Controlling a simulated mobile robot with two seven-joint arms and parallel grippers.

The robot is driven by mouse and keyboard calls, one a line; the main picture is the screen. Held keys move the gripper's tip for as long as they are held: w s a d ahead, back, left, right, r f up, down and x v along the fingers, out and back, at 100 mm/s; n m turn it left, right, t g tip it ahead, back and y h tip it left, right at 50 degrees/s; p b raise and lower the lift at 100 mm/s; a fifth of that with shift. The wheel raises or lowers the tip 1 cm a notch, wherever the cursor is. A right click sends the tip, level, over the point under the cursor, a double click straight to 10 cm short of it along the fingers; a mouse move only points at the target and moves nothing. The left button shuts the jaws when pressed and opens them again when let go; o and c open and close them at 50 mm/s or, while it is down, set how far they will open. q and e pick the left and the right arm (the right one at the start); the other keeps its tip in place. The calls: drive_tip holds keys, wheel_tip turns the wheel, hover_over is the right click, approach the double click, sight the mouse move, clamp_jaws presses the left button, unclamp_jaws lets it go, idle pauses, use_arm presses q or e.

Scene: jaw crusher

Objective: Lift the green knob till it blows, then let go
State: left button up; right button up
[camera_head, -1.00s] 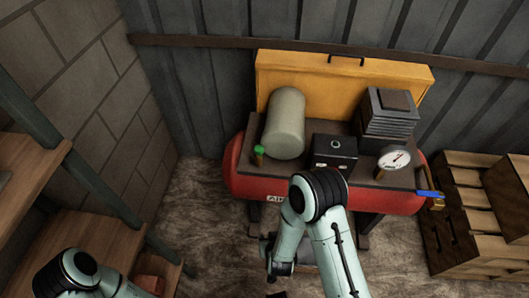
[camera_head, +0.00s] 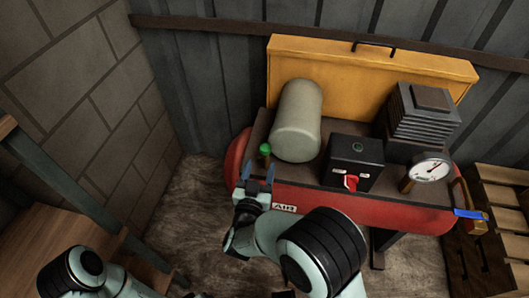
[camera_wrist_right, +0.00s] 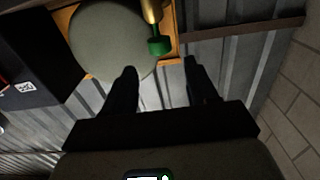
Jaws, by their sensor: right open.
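The green knob (camera_head: 265,149) sits on a short brass stem at the left end of the red compressor tank (camera_head: 236,160). My right gripper (camera_head: 257,172) is open and empty, just in front of and below the knob in the head view. In the right wrist view, the green knob (camera_wrist_right: 159,46) on its brass stem shows beyond the open fingertips (camera_wrist_right: 159,70), in line with the gap between them. The fingers look apart from the knob. Part of my left arm shows at the lower left; its gripper is out of view.
A grey-green cylinder (camera_head: 300,120) stands close beside the knob. A black box with a red switch (camera_head: 352,165), a gauge (camera_head: 430,167) and a finned block (camera_head: 420,115) are further right. A yellow panel (camera_head: 370,68) is behind. Shelving (camera_head: 60,190) stands at left.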

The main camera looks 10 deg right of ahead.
sight(264, 152)
drive_tip(key=b+x, duration=0.1)
drive_tip(key=x, duration=0.5)
drive_tip(key=shift+w+d, duration=0.15)
drive_tip(key=shift+w, duration=0.25)
use_arm(q)
drive_tip(key=shift+w+a+f+t, duration=0.15)
drive_tip(key=shift+w+a+f, duration=0.2)
drive_tip(key=shift+w, duration=0.2)
drive_tip(key=shift+w+a+f+t, duration=0.2)
drive_tip(key=shift+w+f, duration=0.1)
drive_tip(key=shift+w, duration=0.2)
